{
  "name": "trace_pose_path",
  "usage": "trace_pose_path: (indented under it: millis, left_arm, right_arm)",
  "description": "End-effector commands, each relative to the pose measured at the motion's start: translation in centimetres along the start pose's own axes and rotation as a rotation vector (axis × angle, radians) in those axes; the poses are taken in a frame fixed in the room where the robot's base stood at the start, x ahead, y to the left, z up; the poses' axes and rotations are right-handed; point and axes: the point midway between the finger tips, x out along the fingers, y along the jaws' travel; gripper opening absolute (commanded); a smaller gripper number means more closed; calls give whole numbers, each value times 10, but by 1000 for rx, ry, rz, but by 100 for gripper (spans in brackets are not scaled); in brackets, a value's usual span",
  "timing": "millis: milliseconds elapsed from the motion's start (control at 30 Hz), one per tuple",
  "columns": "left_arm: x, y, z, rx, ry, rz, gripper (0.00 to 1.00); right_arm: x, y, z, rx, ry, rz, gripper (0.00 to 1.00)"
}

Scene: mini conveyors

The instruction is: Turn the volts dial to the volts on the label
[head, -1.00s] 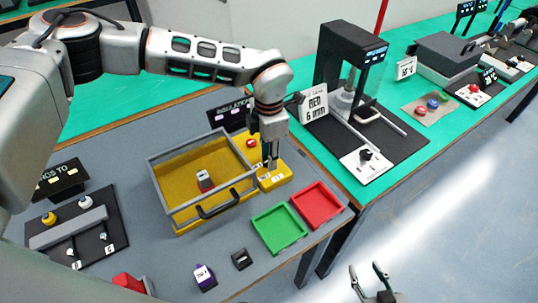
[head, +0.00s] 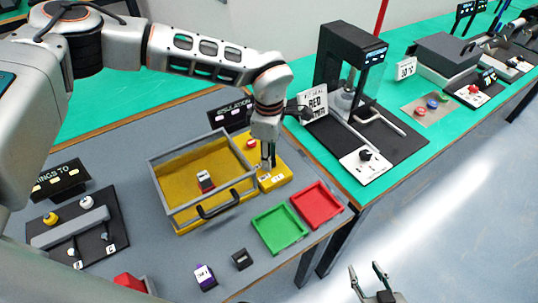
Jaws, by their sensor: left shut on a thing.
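My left gripper (head: 267,165) reaches down to the yellow control panel (head: 277,182) beside the yellow tester tray (head: 160,199). It is shut on what looks like the volts dial, which its fingers mostly hide. The panel has a red button (head: 251,143) behind the gripper and small white marks in front of it. A small grey and red block with a white label (head: 205,181) stands inside the tray; its writing is too small to read. My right gripper (head: 369,280) is open and empty over the floor at the lower right.
A black insulation sign (head: 229,116) stands behind the tray. A green tray (head: 279,229) and a red tray (head: 316,205) lie at the table's right edge. A purple block (head: 205,277) and a black block (head: 241,259) are in front. A black press (head: 345,60) stands on the green bench.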

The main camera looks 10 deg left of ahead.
Motion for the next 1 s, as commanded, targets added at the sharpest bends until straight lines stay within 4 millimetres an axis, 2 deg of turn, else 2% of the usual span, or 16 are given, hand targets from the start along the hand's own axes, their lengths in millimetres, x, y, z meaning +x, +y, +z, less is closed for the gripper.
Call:
trace_pose_path:
  millis: [467, 500, 567, 867, 1000]
  left_arm:
    - [-1, 1, 1, 18, -1, 2, 4]
    - [-1, 1, 1, 18, -1, 2, 28]
    - [-1, 1, 1, 17, -1, 2, 43]
    - [0, 0, 0, 15, -1, 1, 43]
    - [-7, 1, 0, 15, -1, 2, 43]
  right_arm:
    - [0, 0, -2, 0, 4, 0, 40]
    - [0, 0, -2, 0, 4, 0, 40]
    - [-1, 0, -3, 0, 4, 1, 40]
    - [-1, 1, -2, -1, 2, 1, 40]
    - [0, 1, 0, -1, 0, 1, 40]
